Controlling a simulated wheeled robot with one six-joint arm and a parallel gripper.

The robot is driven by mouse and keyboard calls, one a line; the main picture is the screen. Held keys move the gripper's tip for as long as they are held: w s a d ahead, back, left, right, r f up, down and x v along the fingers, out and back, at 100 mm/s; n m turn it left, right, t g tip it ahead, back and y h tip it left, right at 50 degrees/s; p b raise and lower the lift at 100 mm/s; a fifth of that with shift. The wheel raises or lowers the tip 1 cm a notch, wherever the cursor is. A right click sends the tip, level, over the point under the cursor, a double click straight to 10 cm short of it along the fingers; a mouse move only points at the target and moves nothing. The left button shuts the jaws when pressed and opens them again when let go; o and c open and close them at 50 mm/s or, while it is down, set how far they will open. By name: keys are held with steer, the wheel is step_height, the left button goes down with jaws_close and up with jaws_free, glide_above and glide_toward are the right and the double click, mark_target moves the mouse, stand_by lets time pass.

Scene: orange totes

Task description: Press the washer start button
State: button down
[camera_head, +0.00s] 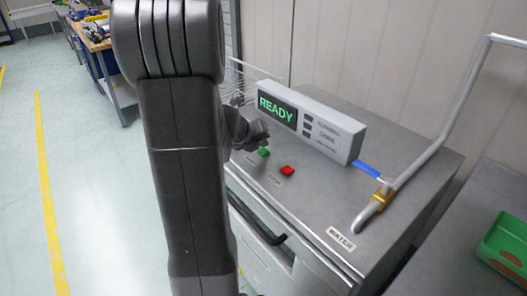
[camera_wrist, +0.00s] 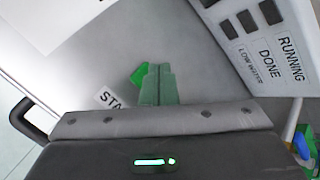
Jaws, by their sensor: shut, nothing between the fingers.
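The washer (camera_head: 330,205) is a grey metal cabinet with a flat top and a dark front handle. Its display panel (camera_head: 310,122) reads READY in green. A green button (camera_head: 264,152) and a red button (camera_head: 287,170) sit on the top in front of the panel. My gripper (camera_head: 262,142) is close to the green button in the head view, partly hidden by my arm. In the wrist view my gripper (camera_wrist: 158,84) is shut and empty, and the green button (camera_wrist: 139,74) shows just left of its fingertips. I cannot tell whether they touch.
A tap pipe (camera_head: 440,130) with a blue lever (camera_head: 368,170) rises at the washer's right. A green tray (camera_head: 507,245) lies on the right-hand surface. A workbench (camera_head: 95,45) stands far left, with open floor before it. The panel stands close to my gripper.

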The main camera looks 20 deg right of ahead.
mark_target(261, 153)
stand_by(0.6)
steer(key=shift+f+b, duration=0.35)
steer(key=shift+f, duration=0.1)
steer(key=shift+f+b, duration=0.4)
steer(key=shift+f, duration=0.1)
stand_by(0.4)
steer(key=shift+r, duration=0.1)
steer(key=shift+r+p, duration=0.85)
steer(key=shift+p, duration=0.05)
step_height(261, 153, up, 5)
steer(key=p, duration=0.5)
steer(key=shift+r, duration=0.1)
stand_by(0.6)
